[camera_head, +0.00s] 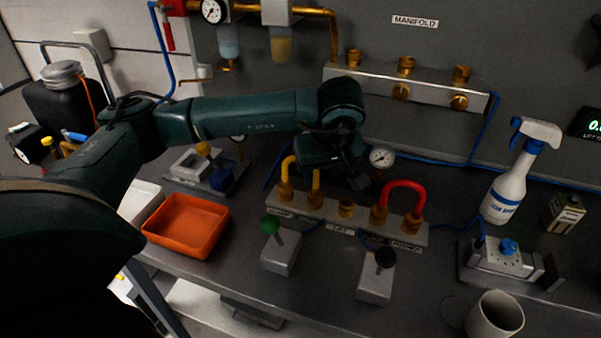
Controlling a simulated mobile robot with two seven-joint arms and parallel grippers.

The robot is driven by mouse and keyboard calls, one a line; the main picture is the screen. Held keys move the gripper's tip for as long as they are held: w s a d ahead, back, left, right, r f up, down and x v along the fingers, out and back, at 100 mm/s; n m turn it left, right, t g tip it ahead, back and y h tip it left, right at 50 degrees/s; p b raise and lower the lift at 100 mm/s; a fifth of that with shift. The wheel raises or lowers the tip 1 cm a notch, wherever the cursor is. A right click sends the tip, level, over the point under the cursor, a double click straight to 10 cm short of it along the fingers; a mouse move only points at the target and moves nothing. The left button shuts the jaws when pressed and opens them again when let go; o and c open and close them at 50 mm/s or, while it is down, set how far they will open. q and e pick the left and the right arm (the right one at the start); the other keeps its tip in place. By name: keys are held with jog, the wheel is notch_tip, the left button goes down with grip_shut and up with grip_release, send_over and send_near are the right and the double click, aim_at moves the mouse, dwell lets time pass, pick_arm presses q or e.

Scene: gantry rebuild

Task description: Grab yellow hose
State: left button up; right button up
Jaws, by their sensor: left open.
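The yellow hose (287,172) is a short loop standing on brass fittings at the left end of the manifold block (330,211) on the bench. Its two ends show, and its top is partly hidden behind my left gripper. My left gripper (352,180) comes in from the left and hangs over the block, just right of the yellow hose. It is open, with its fingers pointing down; the dark picture hides their exact spread. I cannot tell whether it touches the hose. My right gripper does not show.
A red hose (404,185) loops over the block's right fittings. Two valve levers with green (270,224) and black (385,257) knobs stand in front. An orange tray (187,225) lies left. A spray bottle (507,188) and a mug (494,316) stand right.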

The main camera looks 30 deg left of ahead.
aim_at(316, 174)
pick_arm(q)
jog(key=a+f, duration=0.1)
jog(key=w+a+f+p, duration=0.1)
jog(key=f, duration=0.1)
jog(key=shift+w+f, duration=0.1)
jog(key=shift+w, duration=0.05)
jog(key=shift+w+a+f, duration=0.1)
jog(key=shift+w+f, duration=0.1)
jog(key=shift+f, duration=0.3)
jog(key=shift+c, duration=0.5)
grip_shut()
